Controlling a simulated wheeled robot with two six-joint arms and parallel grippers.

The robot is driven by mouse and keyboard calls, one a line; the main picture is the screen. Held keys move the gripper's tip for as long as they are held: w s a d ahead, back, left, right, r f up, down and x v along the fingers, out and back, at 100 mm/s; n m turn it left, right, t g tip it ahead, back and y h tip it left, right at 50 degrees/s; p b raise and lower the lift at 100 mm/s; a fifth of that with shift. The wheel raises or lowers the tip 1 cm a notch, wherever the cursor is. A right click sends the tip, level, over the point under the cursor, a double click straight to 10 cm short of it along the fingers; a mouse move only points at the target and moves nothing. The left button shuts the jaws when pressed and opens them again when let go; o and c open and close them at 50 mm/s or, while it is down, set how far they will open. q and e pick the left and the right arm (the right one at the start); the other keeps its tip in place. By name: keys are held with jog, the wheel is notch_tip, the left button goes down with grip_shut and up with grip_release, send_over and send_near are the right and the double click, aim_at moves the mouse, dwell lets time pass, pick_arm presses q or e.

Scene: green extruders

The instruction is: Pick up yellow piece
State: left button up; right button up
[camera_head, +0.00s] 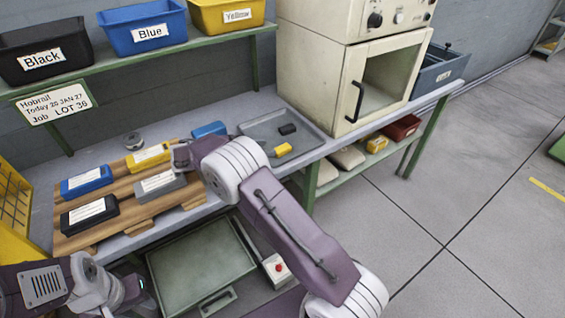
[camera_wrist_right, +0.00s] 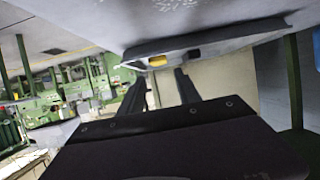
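A small yellow piece (camera_head: 283,149) lies in a shallow grey tray (camera_head: 247,127) on the bench, near a small black piece (camera_head: 288,129). In the right wrist view the yellow piece (camera_wrist_right: 157,61) shows ahead, between and beyond my right gripper's fingers (camera_wrist_right: 159,76). These fingers are apart with nothing between them. In the head view my right arm reaches over the bench, left of the tray; its gripper is mostly hidden by the wrist. My left arm is low at the bottom left, and its fingers cannot be made out.
A wooden board (camera_head: 130,197) holds yellow (camera_head: 149,156), blue (camera_head: 86,181), black (camera_head: 88,214) and grey labelled blocks. Black, blue and yellow labelled bins (camera_head: 226,13) stand on the shelf above. A cream oven-like machine (camera_head: 325,65) stands right of the tray.

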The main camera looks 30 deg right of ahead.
aim_at(286, 146)
jog(key=x, duration=0.9)
jog(key=shift+d, duration=0.1)
grip_shut()
